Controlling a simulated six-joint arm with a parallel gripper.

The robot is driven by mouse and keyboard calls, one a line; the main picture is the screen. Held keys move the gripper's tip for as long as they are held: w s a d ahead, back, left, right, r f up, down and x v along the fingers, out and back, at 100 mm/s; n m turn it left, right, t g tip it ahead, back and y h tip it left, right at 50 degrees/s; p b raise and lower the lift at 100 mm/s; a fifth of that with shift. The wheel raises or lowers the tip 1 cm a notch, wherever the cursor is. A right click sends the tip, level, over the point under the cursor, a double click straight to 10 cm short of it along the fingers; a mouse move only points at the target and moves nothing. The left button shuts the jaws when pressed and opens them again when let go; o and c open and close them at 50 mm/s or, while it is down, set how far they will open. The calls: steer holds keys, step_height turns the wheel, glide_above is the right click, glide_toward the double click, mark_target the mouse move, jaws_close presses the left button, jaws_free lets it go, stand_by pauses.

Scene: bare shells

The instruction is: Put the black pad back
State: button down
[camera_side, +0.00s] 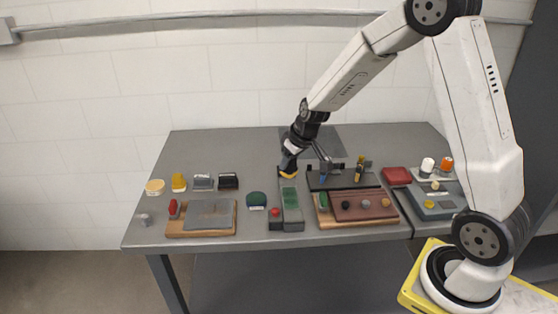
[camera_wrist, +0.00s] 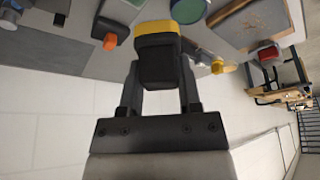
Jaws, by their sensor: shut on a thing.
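My gripper (camera_side: 289,170) is shut on a black pad with a yellow face, which I take as the task's pad. In the wrist view the pad (camera_wrist: 158,68) sits between the two fingers, its yellow edge (camera_wrist: 157,38) pointing away from the wrist. In the side view only the pad's yellow lower edge (camera_side: 287,175) shows clearly. Another black block (camera_side: 228,181) stands on the table at left.
A dark green round piece (camera_side: 256,199) and a red-topped block (camera_side: 275,213) are beside the green-topped block. A black rack (camera_side: 342,181) with upright tools stands close on the right. Boards (camera_side: 172,229) and (camera_side: 338,221) lie along the front edge. The table's back left is clear.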

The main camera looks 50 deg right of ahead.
steer(key=shift+w+a+r, duration=0.25)
steer(key=shift+w+r, duration=0.15)
steer(key=shift+w, duration=0.25)
steer(key=shift+w, duration=0.1)
steer(key=shift+w+d+f, duration=0.35)
steer(key=shift+w+f, duration=1.2)
steer(key=shift+w, duration=0.65)
steer(key=shift+w+d+f, duration=0.4)
steer(key=shift+w+f, duration=1.2)
steer(key=shift+w, duration=0.55)
steer(key=shift+w+d+f, duration=0.35)
steer(key=shift+w+f, duration=1.2)
steer(key=shift+w, duration=0.65)
steer(key=shift+w+f, duration=0.25)
steer(key=shift+f, duration=1.55)
